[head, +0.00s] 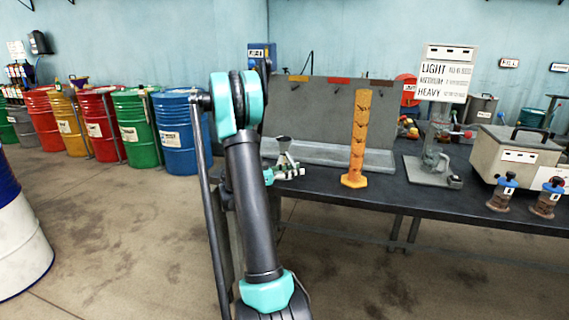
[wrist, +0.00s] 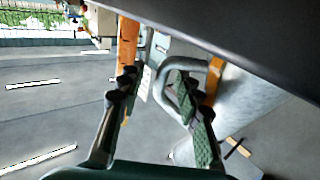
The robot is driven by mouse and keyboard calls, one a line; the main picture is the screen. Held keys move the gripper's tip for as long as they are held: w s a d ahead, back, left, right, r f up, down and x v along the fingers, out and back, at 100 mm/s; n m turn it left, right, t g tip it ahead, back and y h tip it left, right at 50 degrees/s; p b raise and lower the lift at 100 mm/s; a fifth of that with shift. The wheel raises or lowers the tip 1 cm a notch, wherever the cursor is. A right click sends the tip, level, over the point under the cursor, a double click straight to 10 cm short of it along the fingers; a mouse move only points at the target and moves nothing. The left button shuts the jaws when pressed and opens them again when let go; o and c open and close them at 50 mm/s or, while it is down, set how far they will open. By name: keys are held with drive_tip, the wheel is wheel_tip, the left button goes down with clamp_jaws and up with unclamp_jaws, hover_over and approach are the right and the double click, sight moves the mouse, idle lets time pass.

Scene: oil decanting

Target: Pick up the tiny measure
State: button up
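A grey metal vessel with a looped handle and an orange band, which looks like the tiny measure (wrist: 245,98), is at the right in the wrist view. In the head view, a small grey vessel with a dark top (head: 284,147) stands on the bench beside my gripper (head: 288,173); it looks like the same one. My gripper (wrist: 155,82) is open, its two fingers apart. The handle loop shows around the right finger and reaches into the gap; I cannot tell whether they touch. My arm hides part of the gripper in the head view.
An orange graduated column (head: 357,140) stands on the dark bench (head: 400,193) right of my gripper. A grey backboard (head: 318,110) rises behind. A stand with a sign (head: 440,150) and a grey case (head: 518,155) are farther right. Drums (head: 180,135) line the left.

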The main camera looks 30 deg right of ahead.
drive_tip(key=shift+c, duration=0.3)
clamp_jaws()
drive_tip(key=shift+r, duration=0.15)
idle(0.3)
